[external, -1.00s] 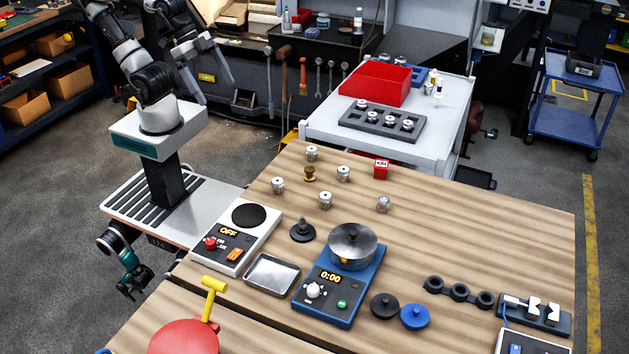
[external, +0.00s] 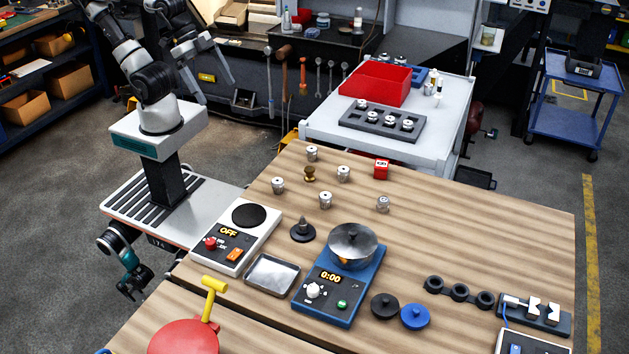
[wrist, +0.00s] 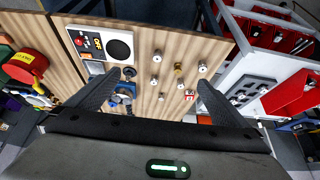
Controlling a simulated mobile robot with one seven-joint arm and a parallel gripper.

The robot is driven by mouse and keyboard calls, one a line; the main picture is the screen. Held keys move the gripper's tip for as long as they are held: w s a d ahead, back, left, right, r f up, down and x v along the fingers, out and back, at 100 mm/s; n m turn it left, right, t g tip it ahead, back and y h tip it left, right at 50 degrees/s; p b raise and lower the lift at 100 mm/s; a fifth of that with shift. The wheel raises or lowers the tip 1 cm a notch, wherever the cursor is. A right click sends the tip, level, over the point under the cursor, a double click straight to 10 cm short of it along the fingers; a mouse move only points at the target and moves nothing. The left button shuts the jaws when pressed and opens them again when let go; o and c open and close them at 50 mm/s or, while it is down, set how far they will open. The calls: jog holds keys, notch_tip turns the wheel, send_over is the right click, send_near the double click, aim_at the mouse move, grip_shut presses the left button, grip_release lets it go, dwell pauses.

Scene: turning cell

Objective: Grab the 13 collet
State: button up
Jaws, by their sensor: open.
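Several small silver collets stand loose on the wooden table: one at the back (external: 312,153), one at the left (external: 278,185), one in the middle (external: 343,173), one in front (external: 325,200) and one at the right (external: 383,204). More silver pieces sit in a dark rack (external: 352,125) on the white cart. Size marks are too small to read, so I cannot tell which is the 13. My gripper (external: 207,78) is high at the upper left, away from the collets. In the wrist view my open gripper (wrist: 150,92) has its dark fingers spread, with the collets (wrist: 157,55) far below between them.
A brass piece (external: 309,174) and a red block (external: 381,169) stand among the collets. A scale (external: 240,240), a metal tray (external: 272,274) and a blue device with a bowl (external: 330,300) are nearer. A red bin (external: 375,84) is on the cart.

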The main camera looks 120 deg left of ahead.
jog(key=c, duration=1.2)
jog(key=shift+w, duration=0.1)
jog(key=n+g+b, duration=0.4)
jog(key=n+b, duration=0.1)
send_over(311, 148)
jog(key=s, duration=0.1)
jog(key=shift+y, duration=0.3)
notch_tip(311, 148, down, 23)
jog(key=shift+s+f, duration=0.1)
jog(key=shift+m, duration=0.3)
jog(key=shift+w+d+f, duration=0.1)
jog(key=shift+w+f, duration=0.1)
jog(key=shift+f, duration=0.8)
jog(key=shift+w+f, duration=0.25)
jog(key=shift+f, duration=0.7)
jog(key=shift+w+d+f, duration=0.1)
jog(key=shift+w+f, duration=0.1)
jog(key=shift+f, duration=0.8)
